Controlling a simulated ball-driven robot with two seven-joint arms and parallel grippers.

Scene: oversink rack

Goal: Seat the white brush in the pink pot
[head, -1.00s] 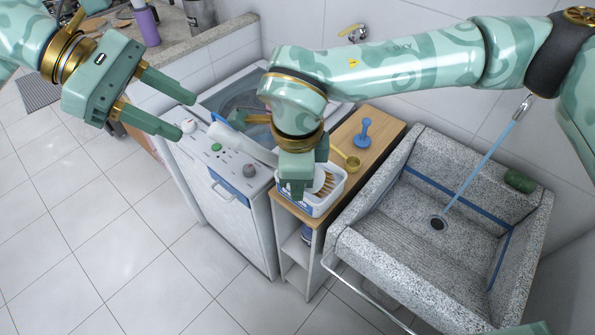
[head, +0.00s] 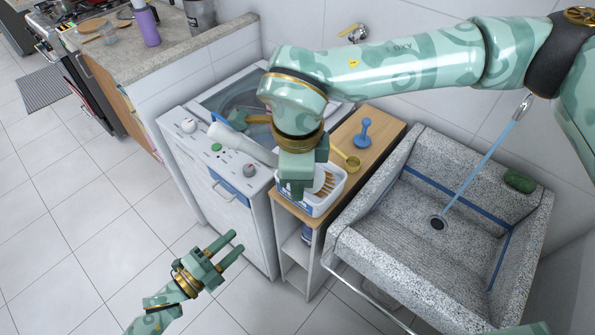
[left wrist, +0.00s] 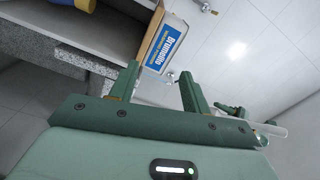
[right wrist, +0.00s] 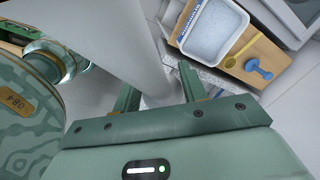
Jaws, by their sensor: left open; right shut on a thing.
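The white brush has a thick white handle (head: 240,143) sloping over the washing machine. My right gripper (head: 297,190) is shut on it above the shelf unit. Amber bristles (head: 328,182) show just right of that gripper, in line with the handle, over an open white-and-blue box. In the right wrist view the white shaft (right wrist: 115,35) runs between the fingers (right wrist: 160,85). My left gripper (head: 238,242) is open and empty, low in front of the washing machine and shelf unit. The white shaft also shows at the right of the left wrist view (left wrist: 274,130). I see no pink pot in any view.
The box (left wrist: 165,45) reads as washing powder. A yellow scoop (head: 346,160) and a blue knobbed tool (head: 363,132) are on the wooden shelf top (head: 387,127). A granite sink (head: 385,225) stands right. The washing machine (head: 215,180) stands left. Open tiled floor lies front left.

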